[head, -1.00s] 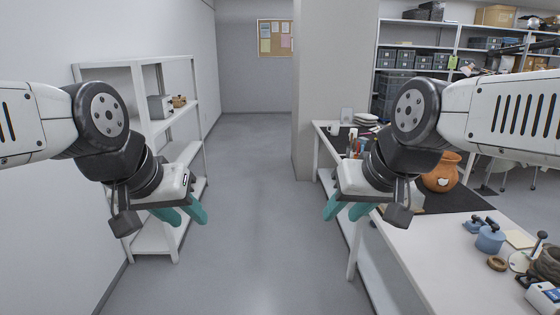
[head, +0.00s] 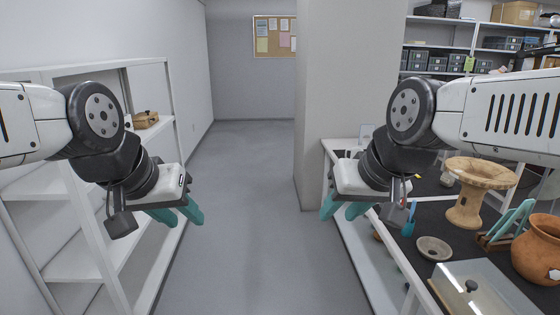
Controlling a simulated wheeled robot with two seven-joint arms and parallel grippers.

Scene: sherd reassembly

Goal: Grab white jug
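I cannot make out a white jug for certain in the head view. The far end of the worktable (head: 333,150) is partly hidden behind my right arm. My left gripper (head: 180,213) has teal fingers that are apart, with nothing between them. It hangs over the aisle beside the left shelf. My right gripper (head: 342,210) also has its teal fingers apart and empty. It hangs at the left edge of the worktable, touching nothing that I can see.
The table holds a clay stand (head: 478,185), an orange pot (head: 538,250), a small bowl (head: 434,248), a blue brush (head: 409,222) and a lidded box (head: 482,292). A white shelf (head: 60,235) stands left, a pillar (head: 348,90) ahead. The aisle floor (head: 245,220) is clear.

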